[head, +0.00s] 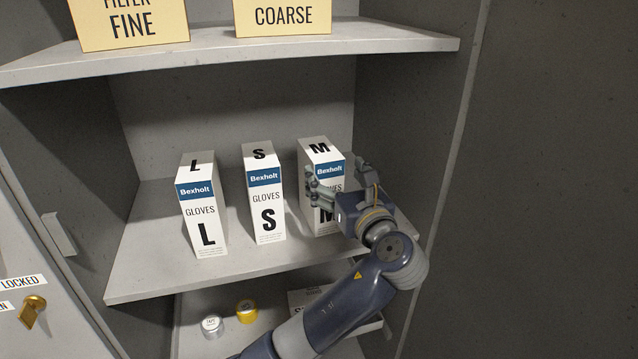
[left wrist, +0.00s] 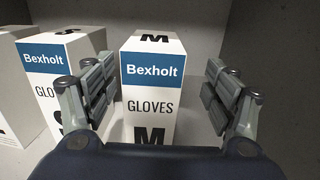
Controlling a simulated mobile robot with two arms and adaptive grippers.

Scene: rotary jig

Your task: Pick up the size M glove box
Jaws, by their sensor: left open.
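The size M glove box (head: 313,157) is a white upright carton with a blue Bexholt band, at the right of a row on the middle shelf. In the left wrist view the M box (left wrist: 152,95) stands between the fingers of my left gripper (left wrist: 160,92). The gripper is open, with a finger on each side of the box and a visible gap on both sides. In the head view my left gripper (head: 338,185) is in front of the M box and hides part of its front. My right gripper is not in view.
The size S box (head: 265,195) stands just left of the M box, and the size L box (head: 203,208) farther left. The cabinet's right wall (head: 395,120) is close on the right. Filter boxes (head: 130,22) sit on the shelf above. Tape rolls (head: 246,311) lie below.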

